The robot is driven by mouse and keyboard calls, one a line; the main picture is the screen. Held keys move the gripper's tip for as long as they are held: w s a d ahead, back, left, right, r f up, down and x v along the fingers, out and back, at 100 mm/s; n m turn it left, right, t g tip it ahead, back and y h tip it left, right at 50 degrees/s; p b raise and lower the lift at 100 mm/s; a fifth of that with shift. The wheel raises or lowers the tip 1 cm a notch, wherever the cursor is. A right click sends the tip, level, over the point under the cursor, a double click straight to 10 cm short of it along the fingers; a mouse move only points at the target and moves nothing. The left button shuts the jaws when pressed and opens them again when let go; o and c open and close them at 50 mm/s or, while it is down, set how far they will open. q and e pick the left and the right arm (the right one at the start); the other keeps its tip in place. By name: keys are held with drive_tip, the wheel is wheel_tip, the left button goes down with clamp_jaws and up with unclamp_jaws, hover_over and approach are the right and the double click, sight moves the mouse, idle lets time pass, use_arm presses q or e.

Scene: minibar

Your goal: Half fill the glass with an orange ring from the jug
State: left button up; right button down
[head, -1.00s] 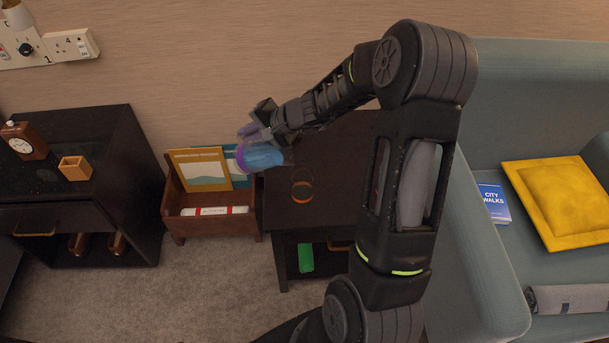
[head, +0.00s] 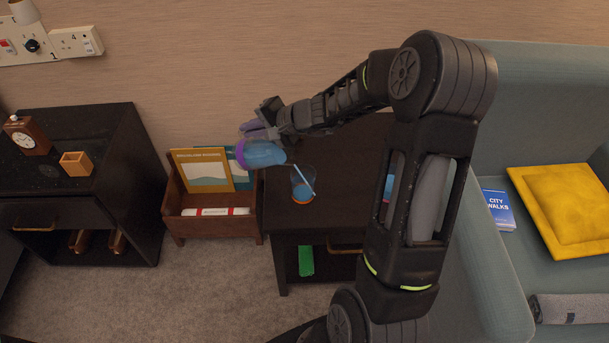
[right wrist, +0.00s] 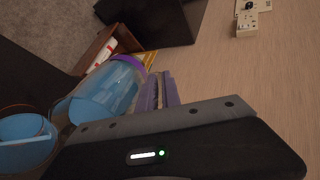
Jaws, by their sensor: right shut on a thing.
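The jug (head: 263,155), clear with a purple band and blue liquid in it, is tipped over with its mouth toward the right. My right gripper (head: 262,130) is shut on its purple handle, up and left of the glass. The glass with an orange ring (head: 302,188) stands upright on the dark side table, with blue liquid in its lower part, up to about mid-height. The right wrist view shows the tilted jug (right wrist: 105,92) and the blue liquid in the glass (right wrist: 25,140) at lower left. My left gripper is not in view.
The side table (head: 345,190) is partly hidden by my right arm. A wooden magazine rack (head: 212,227) stands left of it, then a dark cabinet (head: 115,180) with a clock. A teal sofa (head: 540,110) is at the right.

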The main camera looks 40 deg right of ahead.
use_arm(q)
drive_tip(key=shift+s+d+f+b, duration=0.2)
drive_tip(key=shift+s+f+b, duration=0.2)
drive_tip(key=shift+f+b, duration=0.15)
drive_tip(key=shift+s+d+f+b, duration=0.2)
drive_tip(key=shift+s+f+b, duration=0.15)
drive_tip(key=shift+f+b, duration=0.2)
use_arm(e)
drive_tip(key=shift+s+d+r+t, duration=0.1)
drive_tip(key=shift+s+r+t, duration=0.2)
drive_tip(key=shift+r+t, duration=0.3)
idle(2.0)
